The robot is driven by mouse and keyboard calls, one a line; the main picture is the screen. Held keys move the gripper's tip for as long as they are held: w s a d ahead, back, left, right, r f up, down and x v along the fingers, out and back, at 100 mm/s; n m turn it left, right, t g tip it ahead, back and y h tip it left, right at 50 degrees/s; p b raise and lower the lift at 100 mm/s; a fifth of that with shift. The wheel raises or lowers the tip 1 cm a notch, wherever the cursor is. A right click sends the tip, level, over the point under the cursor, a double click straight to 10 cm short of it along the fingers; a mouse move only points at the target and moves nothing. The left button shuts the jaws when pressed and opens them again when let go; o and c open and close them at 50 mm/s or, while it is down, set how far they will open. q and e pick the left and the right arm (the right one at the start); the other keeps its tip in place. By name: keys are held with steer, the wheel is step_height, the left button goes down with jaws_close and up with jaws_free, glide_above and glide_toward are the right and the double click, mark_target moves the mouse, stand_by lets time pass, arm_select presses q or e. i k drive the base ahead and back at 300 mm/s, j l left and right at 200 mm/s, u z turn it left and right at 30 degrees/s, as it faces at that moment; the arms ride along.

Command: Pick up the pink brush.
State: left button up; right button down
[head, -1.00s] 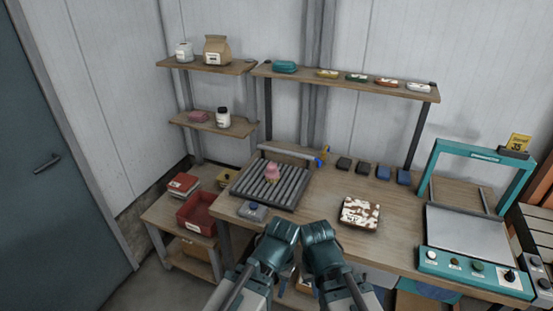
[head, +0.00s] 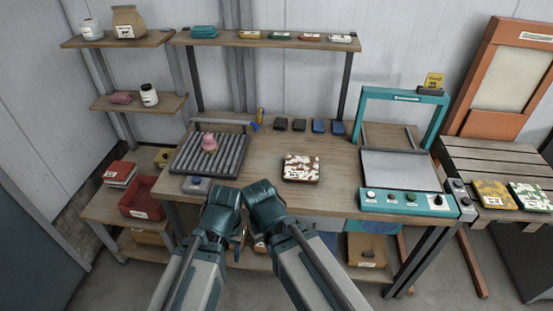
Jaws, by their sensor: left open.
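A small pink thing (head: 210,141) sits on the dark slatted rack (head: 228,161) at the left of the workbench. A flat pink block (head: 121,97) lies on the lower wall shelf. Both are too small to tell for sure which is the pink brush. My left gripper (head: 224,194) is at the bench's front edge, below and right of the rack. It is open, with its fingertips hard to make out, and it is apart from both pink things. My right gripper (head: 261,193) is close beside it on the right; its jaws are not clear.
A brown-and-white patterned block (head: 301,168) lies mid-bench. A teal-framed press (head: 400,182) stands at the bench's right. A grey box (head: 197,185) sits before the rack. Several dark and blue blocks line the back. A red bin (head: 142,198) stands on the low left table.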

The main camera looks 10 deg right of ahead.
mark_target(209, 145)
steer(key=i+j+z, duration=0.55)
steer(key=j, duration=0.35)
steer(key=i+j+z, duration=0.35)
steer(key=j, duration=0.4)
steer(key=i+j+z, duration=0.15)
steer(key=j, duration=0.25)
